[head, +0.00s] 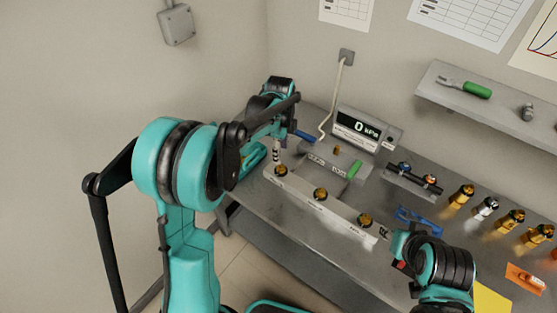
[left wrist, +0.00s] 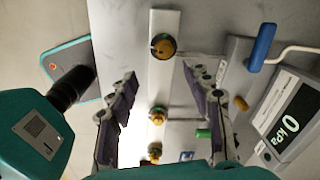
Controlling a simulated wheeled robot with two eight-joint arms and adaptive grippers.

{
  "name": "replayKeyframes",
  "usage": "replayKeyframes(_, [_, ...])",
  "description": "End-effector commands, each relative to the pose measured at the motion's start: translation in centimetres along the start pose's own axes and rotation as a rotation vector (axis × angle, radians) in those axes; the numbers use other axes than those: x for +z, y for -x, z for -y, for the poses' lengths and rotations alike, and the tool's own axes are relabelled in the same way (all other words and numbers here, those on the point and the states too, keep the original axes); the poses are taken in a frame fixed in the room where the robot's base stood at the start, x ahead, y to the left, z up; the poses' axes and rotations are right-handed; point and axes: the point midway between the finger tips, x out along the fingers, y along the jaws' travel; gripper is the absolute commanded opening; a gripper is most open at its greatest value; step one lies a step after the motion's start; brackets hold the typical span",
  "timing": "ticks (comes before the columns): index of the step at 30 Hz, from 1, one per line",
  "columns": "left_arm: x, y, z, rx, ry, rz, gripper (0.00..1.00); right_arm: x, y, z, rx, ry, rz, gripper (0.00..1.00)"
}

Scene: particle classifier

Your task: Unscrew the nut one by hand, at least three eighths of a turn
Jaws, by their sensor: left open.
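Three brass nuts sit in a row on a pale rail (head: 333,216): a left one (head: 281,171), a middle one (head: 320,194) and a right one (head: 365,220). Their labels are too small to read, so I cannot tell which is nut one. My left gripper (head: 277,157) is open and empty, close above the left nut. In the left wrist view its spread fingers (left wrist: 160,78) point toward a dark-centred nut (left wrist: 163,46), which lies beyond the tips, apart from them. The other two nuts show lower between the fingers. My right gripper's jaws cannot be made out at lower right.
A pressure display (head: 360,128) reading 0 kPa stands behind the rail. A green handle (head: 355,169) and a blue handle (left wrist: 262,47) are close by.

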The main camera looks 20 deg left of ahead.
Motion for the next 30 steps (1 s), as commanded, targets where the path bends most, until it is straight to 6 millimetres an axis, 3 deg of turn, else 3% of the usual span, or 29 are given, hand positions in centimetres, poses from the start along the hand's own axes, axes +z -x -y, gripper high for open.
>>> replayKeyframes(6, [0.1,-2.0,1.5,0.047,-0.139,-0.006,0.5,-0.3,0.5,0.0,0.0,0.0,0.0,0.4])
replayKeyframes(21, [0.1,-9.0,1.2,0.048,-0.145,-0.006,0.5,0.9,-1.2,0.0,0.0,0.0,0.0,0.4])
replayKeyframes(30, [0.1,-9.8,1.1,0.048,-0.144,-0.006,0.5,0.9,-1.3,0.0,0.0,0.0,0.0,0.4])
